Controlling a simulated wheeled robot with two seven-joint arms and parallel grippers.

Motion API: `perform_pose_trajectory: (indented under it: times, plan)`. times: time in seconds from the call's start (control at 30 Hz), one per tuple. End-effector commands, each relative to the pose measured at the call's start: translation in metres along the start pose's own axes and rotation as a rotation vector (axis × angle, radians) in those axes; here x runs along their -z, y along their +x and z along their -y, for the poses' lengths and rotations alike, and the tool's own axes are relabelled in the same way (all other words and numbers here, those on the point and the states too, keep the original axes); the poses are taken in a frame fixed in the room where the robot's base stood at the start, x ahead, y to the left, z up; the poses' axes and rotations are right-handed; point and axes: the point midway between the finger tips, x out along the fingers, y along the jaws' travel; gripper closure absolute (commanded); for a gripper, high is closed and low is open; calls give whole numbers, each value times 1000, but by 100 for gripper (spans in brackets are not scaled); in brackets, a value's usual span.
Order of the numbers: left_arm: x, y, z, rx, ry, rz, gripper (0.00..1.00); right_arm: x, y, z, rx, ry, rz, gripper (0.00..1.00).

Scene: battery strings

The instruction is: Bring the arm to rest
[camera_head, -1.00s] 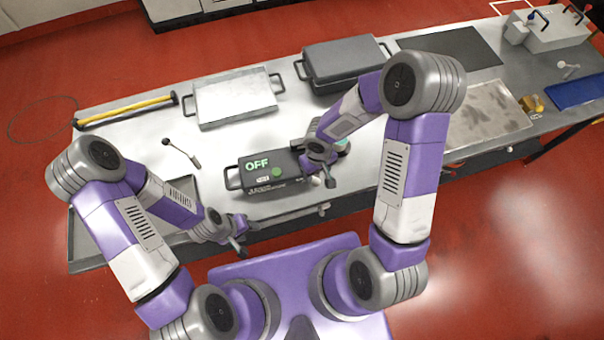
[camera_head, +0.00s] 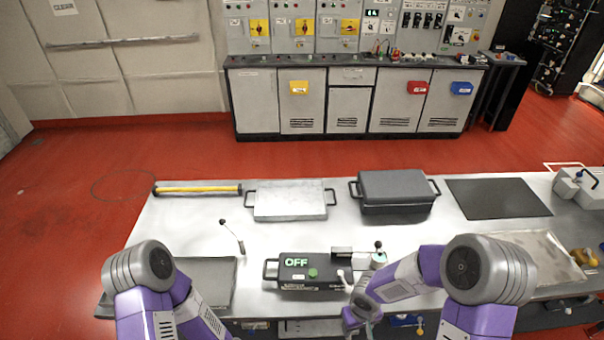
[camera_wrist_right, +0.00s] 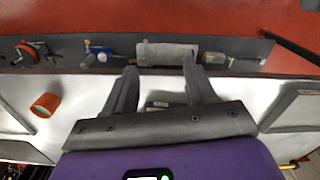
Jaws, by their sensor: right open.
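My right arm (camera_head: 400,285) reaches in from the right in the head view, bent at the elbow. Its gripper (camera_head: 360,312) is at the table's front edge, just right of and in front of the black box (camera_head: 311,272) showing a green "OFF". In the right wrist view the two fingers of this gripper (camera_wrist_right: 160,72) are spread apart with nothing held between them. My left arm (camera_head: 160,295) is at the lower left in the head view. Its gripper is out of view below the frame.
The metal table (camera_head: 200,215) holds a silver case (camera_head: 290,200), a dark case (camera_head: 394,188), a black mat (camera_head: 497,199) and a yellow rod (camera_head: 198,190). A small lever (camera_head: 232,236) stands left of the box. Cabinets (camera_head: 348,100) line the far wall, with open red floor between.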

Motion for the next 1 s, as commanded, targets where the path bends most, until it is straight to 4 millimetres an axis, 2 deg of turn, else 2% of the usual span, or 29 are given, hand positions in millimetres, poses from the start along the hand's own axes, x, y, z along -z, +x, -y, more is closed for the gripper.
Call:
perform_pose_trajectory:
  times: [0.1, 0.37, 0.5, 0.7, 0.83, 1.0]
  plan:
    - [0, 14, 5, 0, 0, 1, 49, -13, 28, 16, 83, 22, 26, 45]
    - [2, 42, 16, 0, 0, 0, 49, -37, 86, 56, 280, 119, 43, 45]
    - [2, 64, 24, 0, 0, 1, 49, -50, 125, 74, 371, 212, 30, 45]
    - [4, 97, 36, 0, 0, 1, 49, -68, 188, 83, 406, 387, -17, 45]
    - [4, 106, 40, 0, 0, 1, 49, -77, 208, 78, 377, 452, -36, 45]
    - [4, 107, 40, 0, 0, 1, 49, -80, 213, 75, 359, 475, -45, 45]
